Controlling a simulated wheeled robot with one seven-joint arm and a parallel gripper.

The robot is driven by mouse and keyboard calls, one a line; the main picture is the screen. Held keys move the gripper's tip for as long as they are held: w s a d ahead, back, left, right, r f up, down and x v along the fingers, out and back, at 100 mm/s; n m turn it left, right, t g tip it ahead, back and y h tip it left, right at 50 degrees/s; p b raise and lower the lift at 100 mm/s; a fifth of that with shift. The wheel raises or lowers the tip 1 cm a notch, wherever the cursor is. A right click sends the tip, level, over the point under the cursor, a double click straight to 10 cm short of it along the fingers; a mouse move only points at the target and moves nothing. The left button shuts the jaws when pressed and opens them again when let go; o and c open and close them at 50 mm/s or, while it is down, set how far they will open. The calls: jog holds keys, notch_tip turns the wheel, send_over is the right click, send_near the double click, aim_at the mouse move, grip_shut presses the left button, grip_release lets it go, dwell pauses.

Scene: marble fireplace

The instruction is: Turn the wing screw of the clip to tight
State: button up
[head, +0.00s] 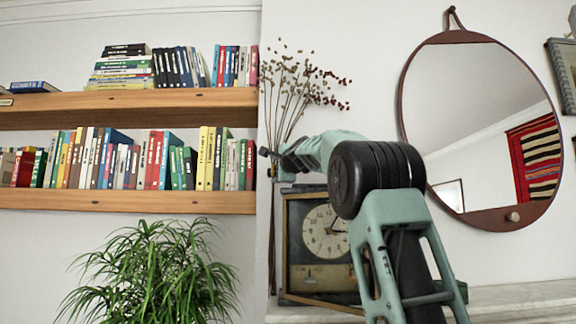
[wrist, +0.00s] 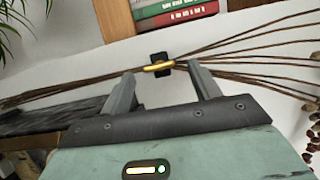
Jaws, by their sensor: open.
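In the wrist view a small black clip (wrist: 160,57) sits across a bundle of thin brown stems (wrist: 225,66). A brass-coloured wing screw (wrist: 159,67) lies on the clip, its wings spread roughly across the picture. My gripper (wrist: 161,82) is open, with one grey finger on each side of the wing screw. The fingertips look close to it, but I cannot tell whether they touch it. Whether the screw is tight or loose does not show.
The dried branches (head: 300,90) rise above my gripper in the head view. A framed clock (head: 325,232) stands on the pale mantel (head: 520,296), partly behind my arm. A round mirror (head: 470,100) hangs at right. Bookshelves (head: 125,201) and a green plant (head: 150,275) are at left.

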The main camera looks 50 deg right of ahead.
jog(key=b+v, duration=0.4)
jog(key=v, duration=1.2)
jog(key=shift+s+a, duration=0.3)
